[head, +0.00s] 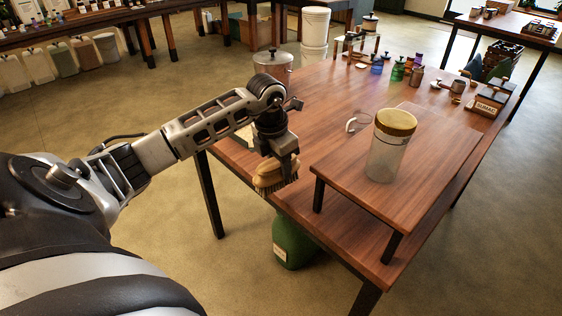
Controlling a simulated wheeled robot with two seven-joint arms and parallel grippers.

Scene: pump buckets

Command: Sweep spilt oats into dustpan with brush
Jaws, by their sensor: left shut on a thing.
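A brush (270,176) with a light wooden body and dark bristles pointing down is in the head view, at the near left edge of the wooden table (310,112). My left gripper (281,158) is shut on the brush from above, its arm reaching in from the left. I cannot tell whether the bristles touch the tabletop. A flat pale thing (246,137) lies partly hidden behind the gripper; I cannot tell whether it is the dustpan. I cannot make out any oats. My right gripper is not in view.
A raised wooden shelf (345,170) on the table carries a jar (388,148) with a brown lid. A lidded metal pot (272,65) stands behind my arm. Several bottles (398,70) stand at the far end. A green container (293,243) is on the floor below.

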